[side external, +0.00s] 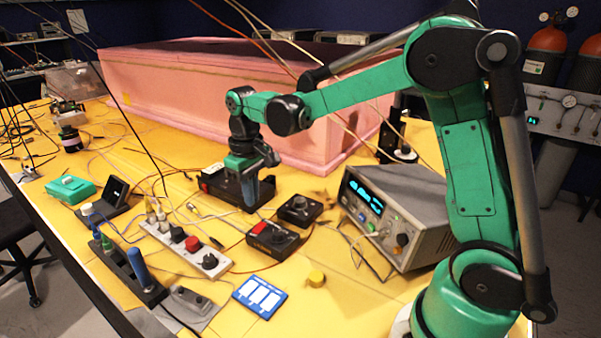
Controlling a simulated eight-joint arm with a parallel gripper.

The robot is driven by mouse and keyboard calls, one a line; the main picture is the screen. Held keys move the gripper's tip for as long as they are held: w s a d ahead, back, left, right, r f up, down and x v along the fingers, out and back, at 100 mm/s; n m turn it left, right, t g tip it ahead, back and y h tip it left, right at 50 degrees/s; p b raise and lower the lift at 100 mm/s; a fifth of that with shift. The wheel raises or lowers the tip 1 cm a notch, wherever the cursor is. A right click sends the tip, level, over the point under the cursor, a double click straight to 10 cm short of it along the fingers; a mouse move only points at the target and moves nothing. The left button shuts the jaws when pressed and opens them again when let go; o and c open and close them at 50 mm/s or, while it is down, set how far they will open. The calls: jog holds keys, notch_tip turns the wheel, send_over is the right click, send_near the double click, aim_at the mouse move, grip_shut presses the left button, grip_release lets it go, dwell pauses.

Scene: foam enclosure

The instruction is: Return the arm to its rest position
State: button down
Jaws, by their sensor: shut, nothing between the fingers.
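My gripper (250,190) hangs pointing down at the middle of the yellow bench (350,312), at the end of my outstretched green arm. Its fingers are shut with nothing seen between them. The fingertips are at or just in front of a black box with a red part (212,180); I cannot tell whether they touch it.
A grey instrument with a lit display (395,222) stands to the right. Black control boxes (299,209) and a white strip with knobs (185,248) are close in front. The pink foam enclosure (190,108) is behind. Loose cables cross the bench.

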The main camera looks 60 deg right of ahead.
jog(key=shift+r, duration=0.25)
jog(key=s+a+r+t, duration=0.1)
jog(key=s+a+t, duration=0.1)
jog(key=s, duration=0.3)
jog(key=s+a+r+t, duration=0.1)
jog(key=s+r+t, duration=0.1)
jog(key=s+t, duration=0.3)
jog(key=shift+s+a, duration=0.3)
jog(key=shift+a, duration=0.05)
jog(key=shift+r, duration=0.1)
dwell(0.6)
